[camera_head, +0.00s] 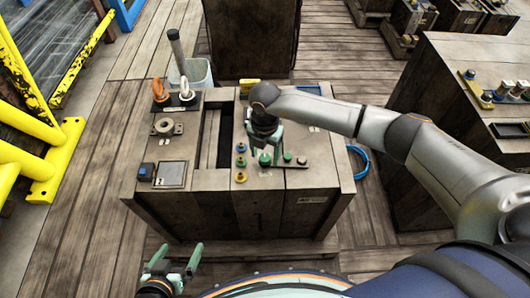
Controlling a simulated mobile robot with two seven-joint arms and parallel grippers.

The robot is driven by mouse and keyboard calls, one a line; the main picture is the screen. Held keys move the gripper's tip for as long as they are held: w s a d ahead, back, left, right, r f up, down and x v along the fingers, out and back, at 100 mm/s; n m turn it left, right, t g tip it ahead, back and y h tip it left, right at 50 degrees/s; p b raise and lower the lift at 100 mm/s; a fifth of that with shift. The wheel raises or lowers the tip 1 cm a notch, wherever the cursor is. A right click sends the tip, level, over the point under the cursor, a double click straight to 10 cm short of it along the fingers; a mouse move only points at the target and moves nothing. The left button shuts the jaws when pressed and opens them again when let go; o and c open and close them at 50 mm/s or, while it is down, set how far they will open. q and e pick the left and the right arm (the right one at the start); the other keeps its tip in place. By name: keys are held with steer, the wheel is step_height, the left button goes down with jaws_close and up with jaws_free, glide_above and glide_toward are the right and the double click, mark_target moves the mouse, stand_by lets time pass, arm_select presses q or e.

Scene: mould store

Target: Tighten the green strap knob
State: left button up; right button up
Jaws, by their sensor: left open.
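A green knob (265,160) stands on a dark strip on the right part of the wooden workbench top (215,181). My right gripper (265,153) reaches down over it from above, its fingers apart on either side of the knob. Whether they touch it I cannot tell. A smaller green knob (288,157) sits just right of it on the same strip. My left gripper (179,256) is open and empty in front of the bench, low at the lower left.
Blue, green and yellow knobs (241,177) stand in a column just left of the gripper. Orange and white hook-like parts (187,93) and a grey tub (201,75) lie at the back left. A yellow barrier (58,160) stands far left, another bench (470,60) at right.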

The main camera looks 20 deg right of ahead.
mark_target(265, 158)
steer(key=shift+r, duration=0.15)
arm_select(q)
steer(key=shift+s+a+r+p, duration=0.25)
steer(key=shift+a+p, duration=0.1)
steer(key=shift+p, duration=0.3)
arm_select(e)
step_height(265, 158, up, 12)
steer(key=shift+r, duration=0.15)
arm_select(q)
steer(key=shift+w+r, duration=0.1)
